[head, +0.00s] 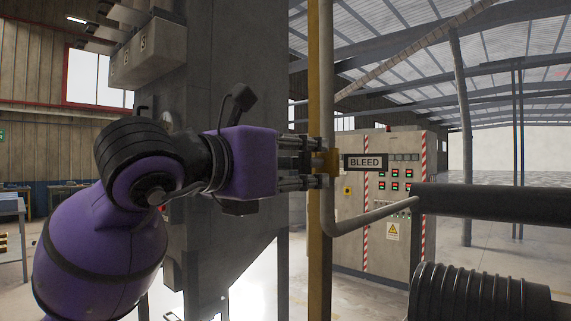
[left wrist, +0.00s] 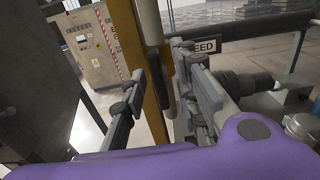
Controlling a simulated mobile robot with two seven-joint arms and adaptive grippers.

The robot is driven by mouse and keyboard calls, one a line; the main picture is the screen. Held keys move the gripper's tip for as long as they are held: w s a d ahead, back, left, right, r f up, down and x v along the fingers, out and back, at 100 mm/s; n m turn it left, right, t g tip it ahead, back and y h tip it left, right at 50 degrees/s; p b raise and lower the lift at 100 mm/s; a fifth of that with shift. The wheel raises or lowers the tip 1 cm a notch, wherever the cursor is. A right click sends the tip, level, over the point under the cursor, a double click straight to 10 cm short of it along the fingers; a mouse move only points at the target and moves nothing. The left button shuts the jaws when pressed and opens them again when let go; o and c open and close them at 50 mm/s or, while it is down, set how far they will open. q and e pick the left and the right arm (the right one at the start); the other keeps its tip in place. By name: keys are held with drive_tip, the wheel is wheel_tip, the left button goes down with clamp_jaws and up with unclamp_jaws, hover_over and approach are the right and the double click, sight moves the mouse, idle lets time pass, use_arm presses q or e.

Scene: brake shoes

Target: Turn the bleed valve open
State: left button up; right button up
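The BLEED sign (head: 366,162) is mounted beside an upright pipe (head: 327,80) and a yellow post (head: 314,250). It also shows, partly covered, in the left wrist view (left wrist: 205,46). A small yellow part (head: 331,160) sits just left of the sign at my fingertips; I cannot tell whether it is the valve's handle. My left gripper (head: 318,162) points right at the pipe, level with the sign. In the left wrist view its fingers (left wrist: 166,50) are apart, with the post and a dark upright part (left wrist: 167,68) seen between them; contact is unclear. My right gripper is out of view.
A grey control cabinet (head: 378,225) with red-and-white edges stands behind the pipe. A thick dark horizontal pipe (head: 490,204) and a black ribbed cylinder (head: 475,295) lie at the right. A large grey metal housing (head: 225,75) rises behind my left arm.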

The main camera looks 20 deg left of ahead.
use_arm(q)
drive_tip(key=v, duration=1.1)
drive_tip(key=shift+s, duration=0.3)
